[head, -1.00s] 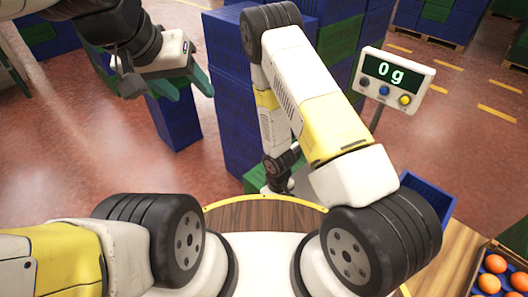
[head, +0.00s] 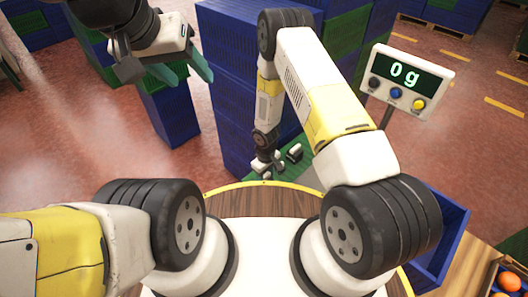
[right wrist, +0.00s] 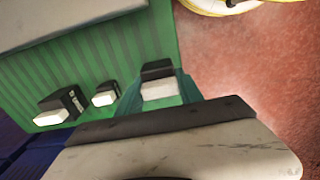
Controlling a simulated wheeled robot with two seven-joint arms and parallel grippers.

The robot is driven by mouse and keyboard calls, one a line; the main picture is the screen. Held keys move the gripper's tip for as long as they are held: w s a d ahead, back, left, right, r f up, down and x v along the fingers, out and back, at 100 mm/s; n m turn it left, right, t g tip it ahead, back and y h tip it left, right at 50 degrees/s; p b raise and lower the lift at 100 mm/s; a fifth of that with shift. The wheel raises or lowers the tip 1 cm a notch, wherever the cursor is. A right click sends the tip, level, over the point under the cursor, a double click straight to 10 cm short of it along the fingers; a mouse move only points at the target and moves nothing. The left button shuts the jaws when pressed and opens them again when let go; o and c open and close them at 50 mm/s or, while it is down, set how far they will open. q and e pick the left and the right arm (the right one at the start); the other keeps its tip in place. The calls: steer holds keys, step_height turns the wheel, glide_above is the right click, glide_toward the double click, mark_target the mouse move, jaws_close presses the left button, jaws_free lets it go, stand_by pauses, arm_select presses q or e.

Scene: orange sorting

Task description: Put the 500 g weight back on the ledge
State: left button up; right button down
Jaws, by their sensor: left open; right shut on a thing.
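My right gripper (right wrist: 160,95) is shut on a small dark-and-white weight (right wrist: 158,88), held between its green fingers. I take it to be the 500 g weight, but no marking is readable. The green ribbed ledge (right wrist: 95,65) lies around it; whether the weight touches the ledge I cannot tell. Two other dark-and-white weights, a larger one (right wrist: 60,108) and a smaller one (right wrist: 105,94), sit on the ledge to the left. In the head view, my right gripper (head: 264,172) is low beside the blue crate stack. My left gripper (head: 185,76) is open and empty at upper left.
A tall blue crate stack (head: 225,100) stands just left of my right forearm. The scale display (head: 404,76) reads 0 g. A blue bin (head: 445,225) and a crate with oranges (head: 508,282) are at lower right. Red floor is open at the left.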

steer(key=shift+w+a+f, duration=0.1)
steer(key=shift+w+a, duration=0.1)
steer(key=shift+w, duration=0.55)
steer(key=shift+w+a+f, duration=0.1)
steer(key=shift+w+a, duration=0.05)
steer(key=shift+w, duration=0.55)
steer(key=shift+f, duration=1.7)
steer(key=shift+f, duration=0.1)
steer(key=c, duration=0.8)
jaws_free()
steer(key=shift+o, duration=0.2)
